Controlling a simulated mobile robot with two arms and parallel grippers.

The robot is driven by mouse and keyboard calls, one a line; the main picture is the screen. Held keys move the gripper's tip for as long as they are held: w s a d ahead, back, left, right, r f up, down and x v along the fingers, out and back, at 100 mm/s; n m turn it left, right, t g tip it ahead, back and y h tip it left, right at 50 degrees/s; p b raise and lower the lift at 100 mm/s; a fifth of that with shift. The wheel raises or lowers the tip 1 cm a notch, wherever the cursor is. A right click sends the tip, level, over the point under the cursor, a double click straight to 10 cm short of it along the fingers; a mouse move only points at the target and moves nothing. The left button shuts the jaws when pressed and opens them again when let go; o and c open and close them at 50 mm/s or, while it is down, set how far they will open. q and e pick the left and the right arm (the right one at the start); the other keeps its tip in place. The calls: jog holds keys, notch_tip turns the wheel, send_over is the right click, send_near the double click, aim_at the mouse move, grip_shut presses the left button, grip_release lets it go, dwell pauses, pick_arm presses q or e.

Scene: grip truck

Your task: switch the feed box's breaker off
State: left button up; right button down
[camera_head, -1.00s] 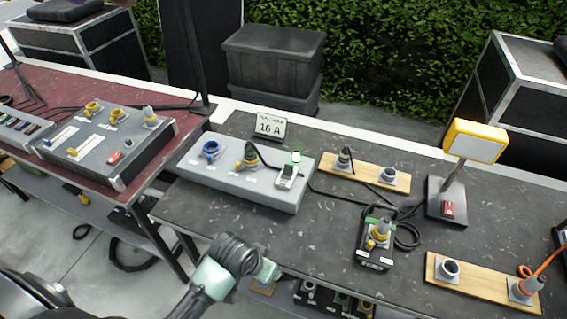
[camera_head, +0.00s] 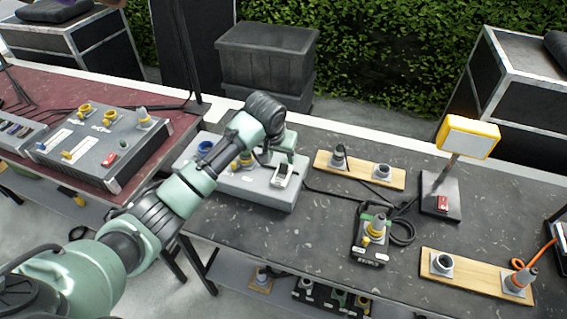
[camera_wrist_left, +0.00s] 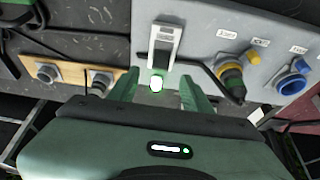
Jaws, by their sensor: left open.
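The feed box (camera_head: 262,196) is a light grey box on the dark table, with a blue socket (camera_head: 205,148), a yellow-collared plug (camera_head: 246,160) and a breaker (camera_head: 284,175) on its top. In the left wrist view the breaker (camera_wrist_left: 165,42) is a pale upright module with a dark front; its lever's position is hard to tell. A lit white-green lamp (camera_wrist_left: 156,84) sits beside it. My left gripper (camera_head: 281,153) is open and empty over the box's back edge.
A black cable runs from the yellow-collared plug close to the fingers. Wooden socket boards (camera_head: 400,178), a small black box with a plug (camera_head: 371,240) and a yellow lamp (camera_head: 468,138) stand to the right. A control desk (camera_head: 90,150) stands left on the red table.

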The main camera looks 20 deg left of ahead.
aim_at(284, 165)
pick_arm(q)
jog(key=shift+p+x, duration=0.7)
jog(key=shift+x, duration=2.95)
jog(key=shift+w, duration=0.1)
grip_shut()
